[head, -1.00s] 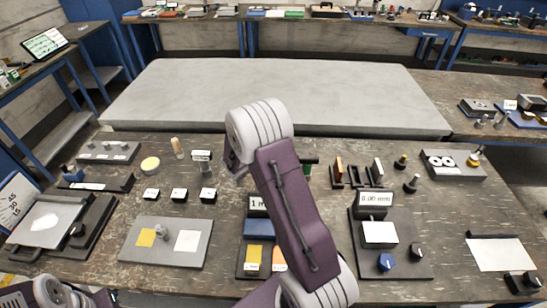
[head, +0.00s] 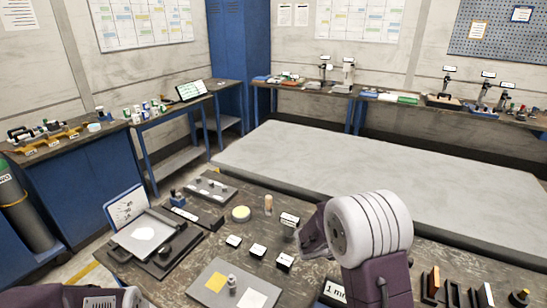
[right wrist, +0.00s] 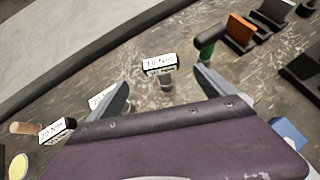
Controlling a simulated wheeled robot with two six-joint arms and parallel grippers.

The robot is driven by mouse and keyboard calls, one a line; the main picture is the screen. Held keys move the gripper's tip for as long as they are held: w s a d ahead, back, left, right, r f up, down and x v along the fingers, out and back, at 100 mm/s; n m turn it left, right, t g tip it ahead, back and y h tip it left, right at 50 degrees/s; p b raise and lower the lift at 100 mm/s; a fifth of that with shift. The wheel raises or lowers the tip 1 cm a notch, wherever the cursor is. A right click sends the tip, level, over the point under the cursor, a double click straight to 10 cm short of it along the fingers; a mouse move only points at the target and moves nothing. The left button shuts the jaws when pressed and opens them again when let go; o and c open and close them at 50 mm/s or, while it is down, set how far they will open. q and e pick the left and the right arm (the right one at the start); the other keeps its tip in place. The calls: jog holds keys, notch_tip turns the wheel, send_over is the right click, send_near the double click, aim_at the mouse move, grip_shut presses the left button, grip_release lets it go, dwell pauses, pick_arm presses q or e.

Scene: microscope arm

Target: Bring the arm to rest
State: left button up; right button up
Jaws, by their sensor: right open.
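My right arm (head: 375,235) rises from the bottom of the head view, with its rounded purple-and-white joint raised over the workbench. In the right wrist view my right gripper (right wrist: 162,78) is open and empty, its two grey fingers spread apart. A small labelled block on a metal post (right wrist: 160,66) shows between and beyond the fingertips; I cannot tell the height between them. In the head view the right fingers cannot be made out. Part of my left arm (head: 75,298) shows at the bottom left corner; its gripper is outside the picture.
The dark workbench carries a grey plate with yellow and white squares (head: 212,297), several small black labelled blocks (head: 258,250), a yellow disc (head: 241,213) and a scale-like device (head: 160,256). A green-handled tool (right wrist: 207,48) and orange plate (right wrist: 240,30) stand near the right fingers. A grey slab (head: 330,165) lies behind.

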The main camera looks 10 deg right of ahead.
jog(key=s+a+m+g+y, duration=0.1)
jog(key=s+m, duration=0.2)
jog(key=s, duration=0.1)
jog(key=s+a+m+g+y, duration=0.1)
jog(key=s+a+m, duration=0.1)
jog(key=s+m, duration=0.1)
jog(key=s+a+m+g+y, duration=0.1)
jog(key=s+a+m, duration=0.1)
jog(key=s+m, duration=0.1)
jog(key=shift+s+a+r, duration=0.1)
jog(key=shift+s, duration=0.8)
jog(key=s+a+f+m+y, duration=0.2)
jog(key=s+a+m+y, duration=0.1)
jog(key=a+m, duration=0.3)
jog(key=s+a+f+m+y, duration=0.1)
jog(key=s+a+m+y, duration=0.2)
jog(key=a+m, duration=0.3)
jog(key=m, duration=0.2)
jog(key=shift+f+m+g, duration=0.3)
jog(key=shift+f+m, duration=0.1)
